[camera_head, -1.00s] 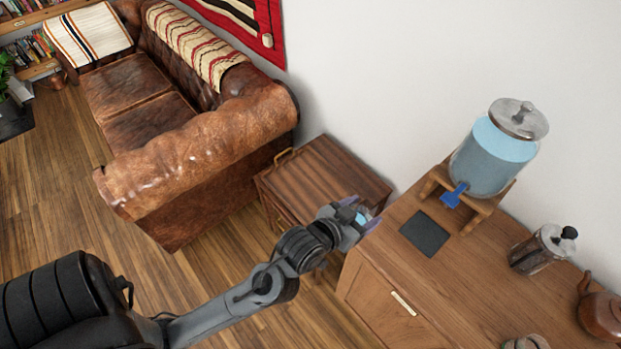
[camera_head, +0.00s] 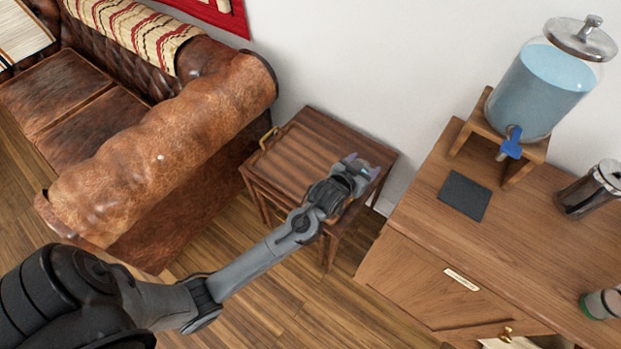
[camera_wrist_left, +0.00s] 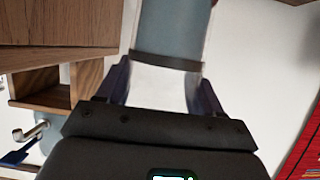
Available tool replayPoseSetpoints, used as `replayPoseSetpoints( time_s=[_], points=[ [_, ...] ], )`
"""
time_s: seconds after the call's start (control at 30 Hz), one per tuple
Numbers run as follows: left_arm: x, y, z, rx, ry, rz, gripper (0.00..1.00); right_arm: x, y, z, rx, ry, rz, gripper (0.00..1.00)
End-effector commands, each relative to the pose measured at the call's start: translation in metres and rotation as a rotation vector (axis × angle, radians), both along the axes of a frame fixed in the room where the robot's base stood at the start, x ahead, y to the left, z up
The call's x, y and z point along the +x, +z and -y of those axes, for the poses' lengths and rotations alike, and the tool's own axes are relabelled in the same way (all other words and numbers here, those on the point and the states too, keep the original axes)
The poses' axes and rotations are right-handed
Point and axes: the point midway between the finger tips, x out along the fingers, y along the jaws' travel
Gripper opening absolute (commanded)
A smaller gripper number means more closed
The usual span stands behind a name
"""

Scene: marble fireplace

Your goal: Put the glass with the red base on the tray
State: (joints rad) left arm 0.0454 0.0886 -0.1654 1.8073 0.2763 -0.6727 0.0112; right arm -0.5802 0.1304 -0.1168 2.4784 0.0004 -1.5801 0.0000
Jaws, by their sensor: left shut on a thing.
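My left gripper (camera_head: 362,168) is over the right part of the side table in the head view. In the left wrist view its fingers (camera_wrist_left: 163,88) are shut around a clear glass (camera_wrist_left: 165,92) with a dark band and bluish-grey contents. The far end of this glass is cut off by the top of the picture, with a sliver of red there. In the head view the gripper hides the glass. The wooden tray (camera_head: 302,152), slatted and with a brass handle, lies on the side table below and left of the gripper. My right gripper is out of view.
The leather sofa (camera_head: 165,140) stands left of the side table. The wooden cabinet (camera_head: 425,225) on the right bears a water dispenser (camera_head: 540,95), a dark mat (camera_head: 465,196), a French press (camera_head: 588,192) and a small green-ended container (camera_head: 600,304). Most of the tray is clear.

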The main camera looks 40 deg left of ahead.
Motion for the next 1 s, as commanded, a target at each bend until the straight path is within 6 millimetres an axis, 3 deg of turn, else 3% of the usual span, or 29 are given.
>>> replayPoseSetpoints(
  time_s=[0.03,0.1,0.43,0.57,1.0],
  points=[
    [0.01,-0.02,-0.003,-0.002,0.006,0.005,0.0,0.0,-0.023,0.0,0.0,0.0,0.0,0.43],
    [0.02,-0.03,-0.006,-0.003,0.012,0.004,0.0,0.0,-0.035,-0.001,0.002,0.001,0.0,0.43],
    [0.043,-0.054,-0.016,-0.01,0.029,0.002,0.0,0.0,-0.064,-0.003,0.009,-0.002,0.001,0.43],
    [0.04,-0.065,-0.028,-0.009,0.031,0.001,0.0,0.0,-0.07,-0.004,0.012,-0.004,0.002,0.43],
    [0.003,-0.114,-0.1,-0.008,0.03,0.0,0.0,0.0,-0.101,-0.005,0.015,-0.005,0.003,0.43]
  ],
)
